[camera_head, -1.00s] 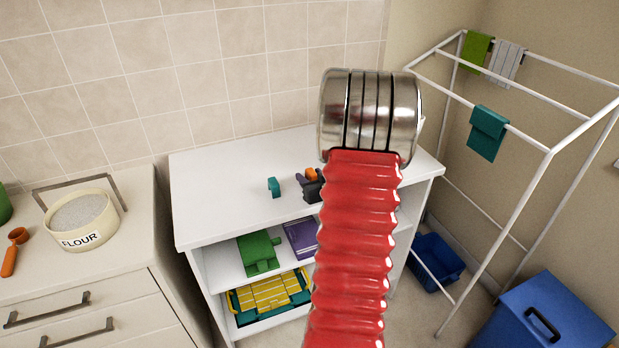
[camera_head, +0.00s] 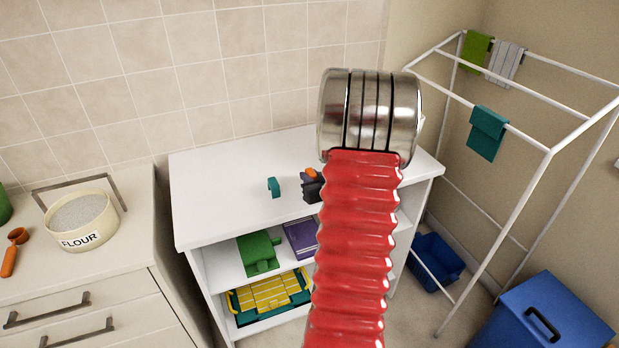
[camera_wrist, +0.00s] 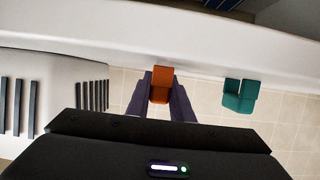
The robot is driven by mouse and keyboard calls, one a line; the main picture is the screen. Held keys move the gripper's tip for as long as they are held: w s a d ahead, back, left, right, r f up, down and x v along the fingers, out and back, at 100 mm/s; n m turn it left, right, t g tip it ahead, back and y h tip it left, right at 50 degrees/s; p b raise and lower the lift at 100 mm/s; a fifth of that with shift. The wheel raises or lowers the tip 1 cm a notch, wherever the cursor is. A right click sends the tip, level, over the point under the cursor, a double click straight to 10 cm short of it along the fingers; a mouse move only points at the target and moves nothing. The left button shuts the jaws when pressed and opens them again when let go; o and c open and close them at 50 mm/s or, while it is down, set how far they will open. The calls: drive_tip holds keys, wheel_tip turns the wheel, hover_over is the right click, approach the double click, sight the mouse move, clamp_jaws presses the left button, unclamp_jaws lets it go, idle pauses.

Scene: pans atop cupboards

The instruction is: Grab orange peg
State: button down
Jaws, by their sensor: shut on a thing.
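The orange peg (camera_wrist: 162,84) sits between the two dark fingers of my gripper (camera_wrist: 163,92) in the wrist view, and the fingers are shut on it. In the head view the peg (camera_head: 311,174) shows as a small orange patch above the dark fingers (camera_head: 312,189), over the white shelf top. My red arm hides part of the gripper there. I cannot tell whether the peg still touches the shelf top.
A teal peg (camera_head: 273,187) stands on the white shelf unit (camera_head: 225,205) left of my gripper; it also shows in the wrist view (camera_wrist: 240,96). A drying rack (camera_head: 548,150) stands at right. The flour tub (camera_head: 80,222) is on the left counter.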

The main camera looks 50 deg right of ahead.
sight(310, 171)
drive_tip(key=shift+r, duration=0.1)
wheel_tip(310, 171, up, 10)
drive_tip(key=shift+f, duration=0.1)
idle(0.7)
idle(0.5)
